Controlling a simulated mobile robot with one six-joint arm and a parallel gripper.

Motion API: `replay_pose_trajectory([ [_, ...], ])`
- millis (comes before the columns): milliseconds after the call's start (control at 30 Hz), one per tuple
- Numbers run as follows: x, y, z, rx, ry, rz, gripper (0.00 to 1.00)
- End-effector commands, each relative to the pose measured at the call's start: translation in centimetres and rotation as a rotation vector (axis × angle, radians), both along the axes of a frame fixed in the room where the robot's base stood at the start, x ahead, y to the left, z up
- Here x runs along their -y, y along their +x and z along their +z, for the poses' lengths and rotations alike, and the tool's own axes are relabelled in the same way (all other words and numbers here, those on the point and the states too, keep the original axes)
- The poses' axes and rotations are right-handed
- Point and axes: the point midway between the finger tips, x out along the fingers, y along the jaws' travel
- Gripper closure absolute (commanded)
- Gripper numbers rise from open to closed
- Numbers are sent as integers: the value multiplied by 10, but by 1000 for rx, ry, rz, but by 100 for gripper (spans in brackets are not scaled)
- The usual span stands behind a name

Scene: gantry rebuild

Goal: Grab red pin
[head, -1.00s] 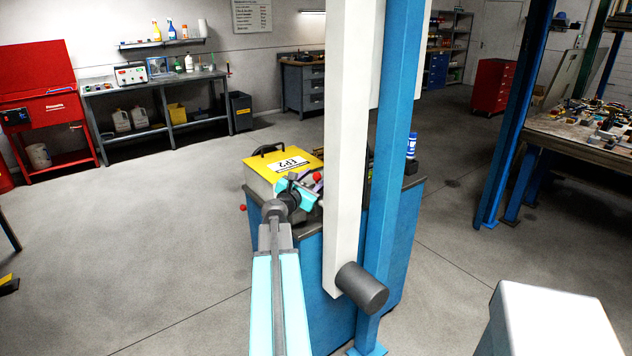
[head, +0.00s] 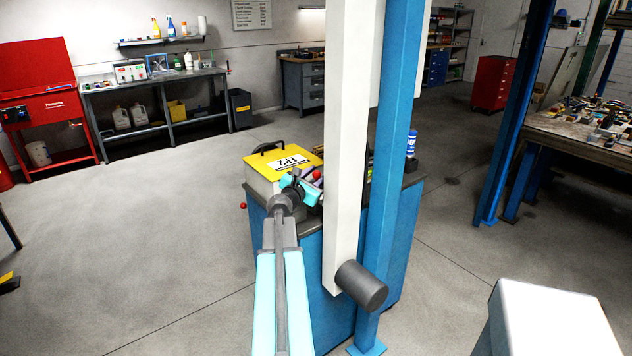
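My gripper (head: 310,186) is at the end of my cyan and grey arm, low over the top of the blue cabinet (head: 312,260). Small dark and purplish items lie close by my gripper, too small to name.
A yellow-topped box (head: 284,161) marked EP2 with a black handle stands on the cabinet, just behind my gripper. A white post (head: 350,120) and a blue post (head: 390,120) rise close at the right and hide part of the cabinet top.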

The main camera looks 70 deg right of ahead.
Motion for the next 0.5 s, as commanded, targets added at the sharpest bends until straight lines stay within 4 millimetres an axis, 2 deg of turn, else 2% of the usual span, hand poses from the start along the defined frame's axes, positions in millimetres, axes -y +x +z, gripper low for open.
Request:
replay_pose_trajectory([
  [33,0,0,0,0,0,0,75],
  [167,0,0,0,0,0,0,97],
  [200,0,0,0,0,0,0,99],
  [500,0,0,1,0,0,0,100],
])
